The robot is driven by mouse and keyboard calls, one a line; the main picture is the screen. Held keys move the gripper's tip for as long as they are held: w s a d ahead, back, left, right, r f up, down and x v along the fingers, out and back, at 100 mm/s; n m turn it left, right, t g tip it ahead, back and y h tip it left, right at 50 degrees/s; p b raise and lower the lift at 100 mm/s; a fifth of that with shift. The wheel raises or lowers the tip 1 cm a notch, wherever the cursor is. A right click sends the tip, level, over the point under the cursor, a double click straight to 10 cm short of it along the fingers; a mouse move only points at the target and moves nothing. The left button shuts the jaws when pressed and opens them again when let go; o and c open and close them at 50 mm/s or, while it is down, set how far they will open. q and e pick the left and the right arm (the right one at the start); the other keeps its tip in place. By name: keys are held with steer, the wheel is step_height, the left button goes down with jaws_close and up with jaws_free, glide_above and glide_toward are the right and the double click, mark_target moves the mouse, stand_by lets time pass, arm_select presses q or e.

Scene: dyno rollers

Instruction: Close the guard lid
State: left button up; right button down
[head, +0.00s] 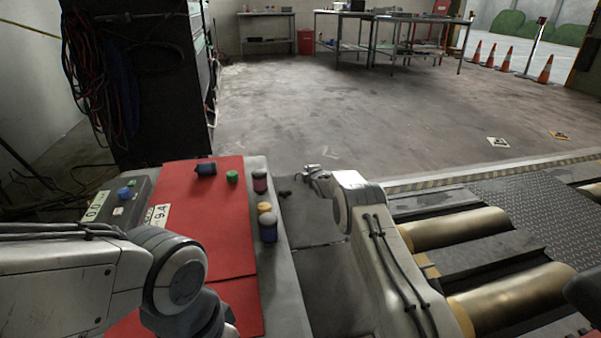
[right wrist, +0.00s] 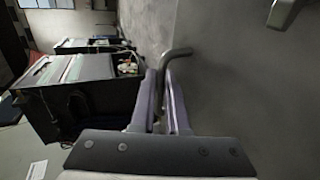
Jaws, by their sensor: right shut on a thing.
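My right gripper (head: 312,172) is small and far down the arm in the head view, beyond the dark flat plates (head: 308,222) between the red console and the rollers. In the right wrist view my right gripper (right wrist: 160,78) is shut on a bent grey metal bar (right wrist: 177,53), which looks like a handle. I cannot tell for sure which surface is the guard lid. A broad plain grey surface (right wrist: 235,90) fills the right of that view. My left arm comes in over the console, and its fingers are not visible.
The red-topped console (head: 220,225) carries several coloured knobs and bottle-like pieces. Brass rollers (head: 455,229) lie on the right. A dark rack with hanging cables (head: 145,80) stands at the back left. Workbenches (head: 375,18) and orange cones (head: 545,69) are far off. The floor between is clear.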

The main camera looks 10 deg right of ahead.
mark_target(314, 198)
arm_select(q)
steer(key=shift+w+a+f+b, duration=0.1)
steer(key=shift+a+f+b, duration=0.05)
steer(key=shift+f+b, duration=0.9)
arm_select(e)
steer(key=shift+w+d+f, duration=0.1)
steer(key=shift+w+f, duration=0.1)
steer(key=shift+f, duration=0.65)
steer(key=shift+w+f, duration=0.2)
steer(key=shift+f, duration=0.6)
arm_select(q)
steer(key=shift+f, duration=0.2)
arm_select(e)
steer(key=c, duration=1.2)
jaws_free()
steer(key=shift+r, duration=0.1)
